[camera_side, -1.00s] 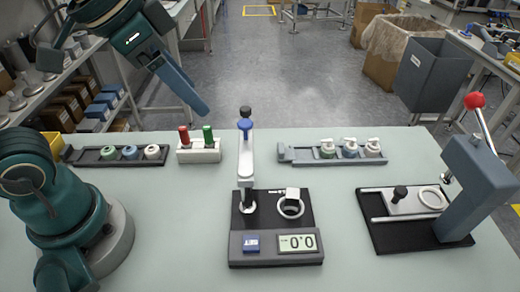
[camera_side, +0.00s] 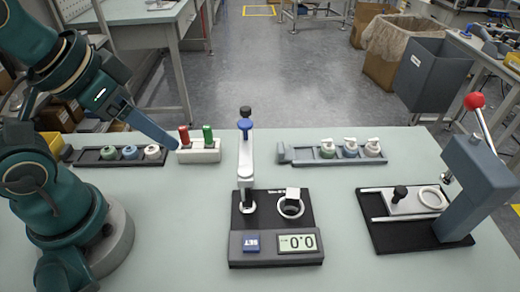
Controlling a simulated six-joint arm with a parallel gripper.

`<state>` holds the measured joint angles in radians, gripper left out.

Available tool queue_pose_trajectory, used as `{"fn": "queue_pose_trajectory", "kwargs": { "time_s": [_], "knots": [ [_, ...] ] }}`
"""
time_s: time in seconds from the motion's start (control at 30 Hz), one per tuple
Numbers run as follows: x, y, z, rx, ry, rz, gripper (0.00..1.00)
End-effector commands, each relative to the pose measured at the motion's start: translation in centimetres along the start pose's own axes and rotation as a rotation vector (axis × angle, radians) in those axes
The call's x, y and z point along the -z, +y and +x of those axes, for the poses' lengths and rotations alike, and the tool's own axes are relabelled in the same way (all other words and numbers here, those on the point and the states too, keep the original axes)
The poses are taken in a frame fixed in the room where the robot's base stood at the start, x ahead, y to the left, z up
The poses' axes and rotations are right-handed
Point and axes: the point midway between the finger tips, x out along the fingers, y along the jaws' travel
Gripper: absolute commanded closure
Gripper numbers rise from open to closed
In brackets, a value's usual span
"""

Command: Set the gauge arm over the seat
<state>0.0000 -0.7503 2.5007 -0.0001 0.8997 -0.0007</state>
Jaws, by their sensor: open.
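The gauge (camera_side: 276,248) stands mid-table, with a black base, a blue SET button and a display reading 0.0. Its white gauge arm (camera_side: 246,165), with a blue collar and black knob at its far end, is at the left of the base, to the left of the seat and not over it. The seat (camera_side: 290,208) is a pale ring on the right of the base, with a small white block at its back edge. My gripper (camera_side: 174,145) is open and empty, at the left by the red-and-green peg block, well apart from the gauge arm. The gap between its fingers is hard to see.
A white block (camera_side: 198,155) holds a red and a green peg. A dark tray (camera_side: 92,158) with ringed parts lies at the left, a grey tray (camera_side: 300,156) with capped parts behind the gauge. A lever press (camera_side: 470,190) stands at the right. The front table is clear.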

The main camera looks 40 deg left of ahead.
Motion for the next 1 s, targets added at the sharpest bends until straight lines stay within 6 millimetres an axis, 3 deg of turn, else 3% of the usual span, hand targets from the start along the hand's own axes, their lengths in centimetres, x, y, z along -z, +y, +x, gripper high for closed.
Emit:
{"fn": "queue_pose_trajectory", "kwargs": {
  "time_s": [0.37,0.4,0.53,0.8,1.0],
  "knots": [
    [0.0,0.0,0.0,0.0,0.0,0.001,0.36],
    [0.0,0.0,0.0,0.0,0.0,0.001,0.43],
    [-0.3,0.0,-0.4,0.0,-0.026,0.005,0.43],
    [4.6,0.1,-3.9,-0.004,-0.085,0.027,0.43],
    [9.0,0.5,-4.6,-0.011,-0.181,0.05,0.43]
  ]
}}
